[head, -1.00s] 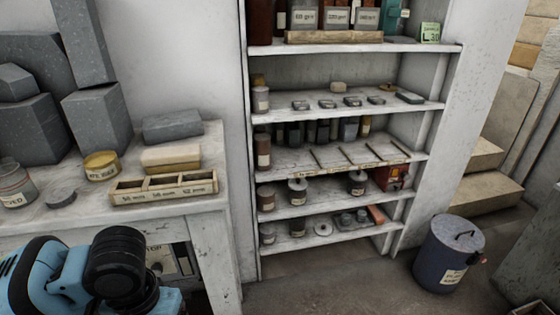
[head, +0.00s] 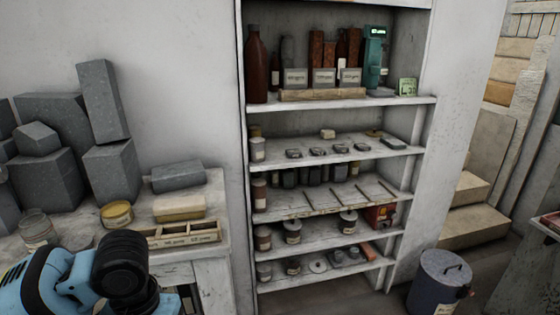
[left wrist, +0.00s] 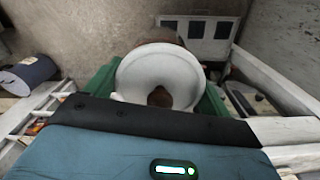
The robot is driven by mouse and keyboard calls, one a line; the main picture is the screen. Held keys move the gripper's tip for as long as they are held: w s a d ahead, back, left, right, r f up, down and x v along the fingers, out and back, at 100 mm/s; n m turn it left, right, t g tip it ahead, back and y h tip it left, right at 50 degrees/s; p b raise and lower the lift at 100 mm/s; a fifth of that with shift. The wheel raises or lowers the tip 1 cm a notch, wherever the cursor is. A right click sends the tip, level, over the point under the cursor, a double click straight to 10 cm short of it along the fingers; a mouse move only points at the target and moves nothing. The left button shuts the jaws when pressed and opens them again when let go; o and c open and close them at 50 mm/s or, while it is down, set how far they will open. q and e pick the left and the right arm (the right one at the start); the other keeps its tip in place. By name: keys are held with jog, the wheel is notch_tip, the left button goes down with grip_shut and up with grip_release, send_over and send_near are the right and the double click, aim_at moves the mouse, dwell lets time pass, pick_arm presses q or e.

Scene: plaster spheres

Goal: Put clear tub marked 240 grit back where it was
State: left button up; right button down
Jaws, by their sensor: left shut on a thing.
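In the left wrist view my left gripper (left wrist: 159,92) has green fingers shut on a round pale thing (left wrist: 160,66). It has a wide rim, with something brown at its centre. No label on it shows, so I cannot tell whether it is the 240 grit tub. In the head view only my left arm shows at the lower left, with the gripper hidden. On the top shelf (head: 410,100) three labelled containers (head: 323,78) stand in a row at a wooden strip (head: 335,94). Their labels are too small to read surely. My right gripper is not in view.
A tall brown bottle (head: 256,65) and a teal device (head: 374,58) flank the row. Lower shelves hold jars and small blocks. The bench (head: 212,268) at left carries grey blocks, a yellow tin (head: 117,214) and a divided wooden tray (head: 185,237). A lidded bin (head: 440,285) stands at right.

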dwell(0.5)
pick_arm(q)
jog(key=f, duration=0.2)
jog(key=s+f, duration=0.1)
jog(key=f, duration=0.5)
jog(key=shift+s+d+f, duration=0.2)
jog(key=shift+d, duration=0.2)
notch_tip(320, 180, down, 7)
jog(key=s, duration=0.2)
jog(key=shift+s+a+r, duration=0.2)
jog(key=shift+s+a, duration=0.1)
jog(key=shift+a, duration=0.15)
